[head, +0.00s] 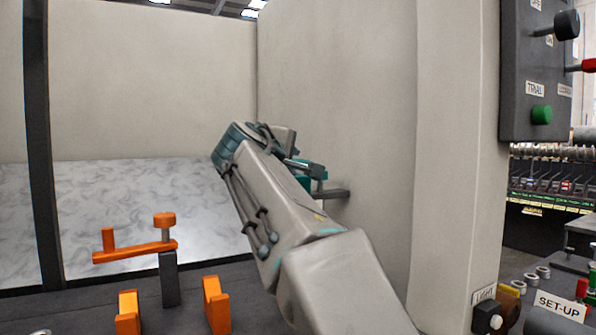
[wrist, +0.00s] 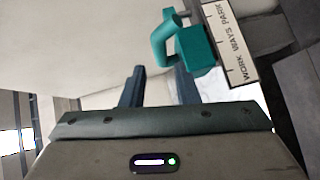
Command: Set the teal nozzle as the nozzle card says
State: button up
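The teal nozzle (wrist: 196,50) shows in the wrist view as a block with a bent, looped handle, beside a white label strip (wrist: 230,45) reading WORK, WAYS and PARK with tick marks. The block lies alongside the strip's middle; I cannot tell exactly which mark it meets. In the head view a bit of teal (head: 304,183) shows behind my arm, by a dark bracket on the wall. My gripper (wrist: 158,82) is open, its two dark fingers apart with nothing between them. The nozzle is just beyond and to the right of the fingers. I cannot make out a nozzle card.
An orange fixture (head: 135,252) on a dark post and two orange blocks (head: 216,304) stand lower left. A pale wall pillar (head: 455,150) rises right of my arm. A dark panel with a green button (head: 541,115) and a SET-UP sign (head: 562,306) are at right.

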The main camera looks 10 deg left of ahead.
jog(key=shift+b+v, duration=0.3)
jog(key=shift+v, duration=1.95)
jog(key=s+d+f+m+g+p, duration=0.1)
jog(key=d+f+m+g+p, duration=0.35)
jog(key=d, duration=0.55)
jog(key=d+f+m+g+p, duration=0.1)
jog(key=d+f+g+p, duration=0.2)
jog(key=d+f+p, duration=0.55)
jog(key=s+d+f+m+g+y+p, duration=0.1)
jog(key=s+d+f+m+g+p, duration=0.1)
jog(key=s, duration=0.6)
jog(key=s+d+f+m+g+p, duration=0.2)
jog(key=s+d+f+m+p, duration=0.1)
jog(key=s, duration=0.6)
jog(key=s+d+f+m+g+y+p, duration=0.1)
jog(key=s+d+f+m+g+p, duration=0.1)
jog(key=s+f, duration=0.4)
jog(key=s+d+m+p, duration=0.1)
jog(key=s+m, duration=0.1)
jog(key=shift+s+d+f+y, duration=0.2)
jog(key=shift+s+d+y, duration=0.1)
jog(key=shift+d, duration=0.05)
